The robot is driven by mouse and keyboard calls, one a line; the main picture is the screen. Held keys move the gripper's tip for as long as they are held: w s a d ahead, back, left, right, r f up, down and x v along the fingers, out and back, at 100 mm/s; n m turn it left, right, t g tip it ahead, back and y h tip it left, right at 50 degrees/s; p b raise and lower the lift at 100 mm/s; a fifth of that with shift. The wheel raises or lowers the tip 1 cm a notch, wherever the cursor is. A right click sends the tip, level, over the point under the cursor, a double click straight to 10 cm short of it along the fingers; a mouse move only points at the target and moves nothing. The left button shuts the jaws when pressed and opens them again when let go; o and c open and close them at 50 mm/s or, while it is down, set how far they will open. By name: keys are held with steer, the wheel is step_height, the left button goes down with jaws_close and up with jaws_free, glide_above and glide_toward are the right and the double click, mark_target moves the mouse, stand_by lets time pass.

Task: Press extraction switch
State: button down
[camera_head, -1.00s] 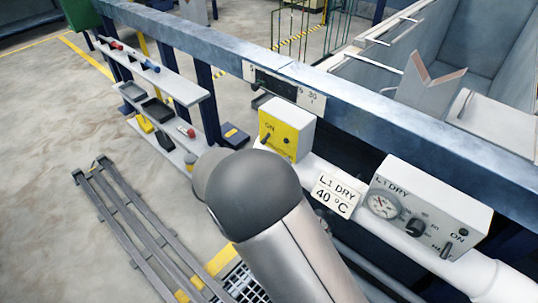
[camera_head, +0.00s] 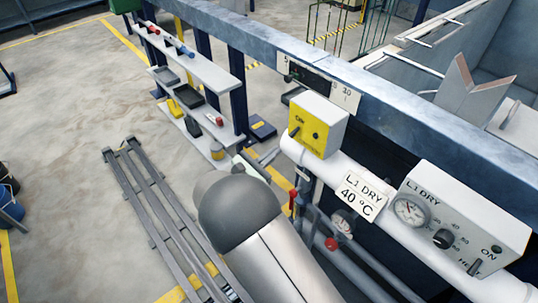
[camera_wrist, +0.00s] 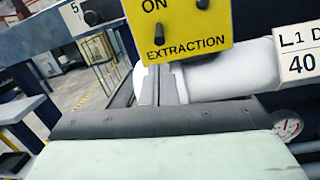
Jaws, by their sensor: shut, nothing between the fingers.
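The extraction switch is a small dark toggle on a yellow-faced box (camera_head: 318,127) mounted on the white pipe in the head view. In the wrist view the yellow panel (camera_wrist: 205,22) reads ON and EXTRACTION, with the toggle (camera_wrist: 165,49) at its lower left. My gripper (camera_wrist: 160,72) is shut and empty. Its fingertips appear just below the toggle in the wrist view; whether they touch it I cannot tell. In the head view my gripper (camera_head: 269,157) shows partly, left of and below the box, beyond my rounded arm link.
An L1 DRY control box (camera_head: 462,218) with a gauge and knob sits right of the switch box. A 40 °C label (camera_head: 361,196) hangs between them. Pipes and a red valve (camera_head: 331,243) lie below. A shelf rack (camera_head: 200,60) stands at left.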

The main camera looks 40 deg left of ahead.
steer(key=w, duration=0.6)
steer(key=shift+w+d+r+p, duration=0.2)
steer(key=shift+d+r+p, duration=0.1)
steer(key=shift+s, duration=0.1)
